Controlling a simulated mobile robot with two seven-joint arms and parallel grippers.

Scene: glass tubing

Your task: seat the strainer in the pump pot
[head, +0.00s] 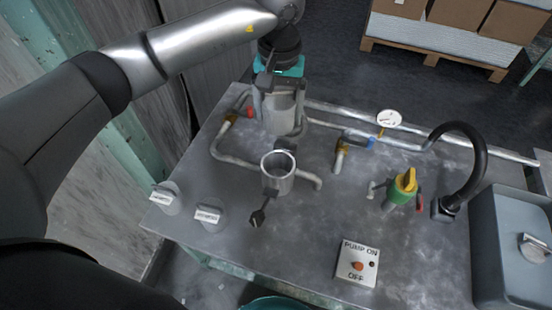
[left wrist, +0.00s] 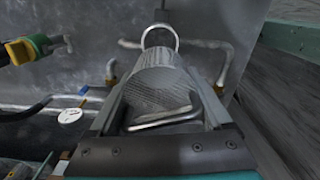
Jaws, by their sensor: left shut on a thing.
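The strainer is a grey mesh basket with a bent wire handle, seen close in the left wrist view (left wrist: 160,88). In the head view the strainer (head: 284,115) shows as a grey cylinder below my left gripper (head: 279,98), just behind the pump pot. My left gripper's fingers (left wrist: 162,108) are shut on it, one on each side. The pump pot (head: 277,183) is an open-topped metal cup on the bench; its round rim also shows beyond the strainer in the left wrist view (left wrist: 160,27). Whether the strainer's bottom clears the bench is unclear. My right gripper is not in view.
Pipes run around the pot on the grey bench (head: 310,235). A pressure gauge (head: 389,119), a green valve with yellow handle (head: 404,187) and a black curved hose (head: 470,145) stand right. A pump switch plate (head: 357,263) is in front. A blue-grey tank (head: 510,235) is far right.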

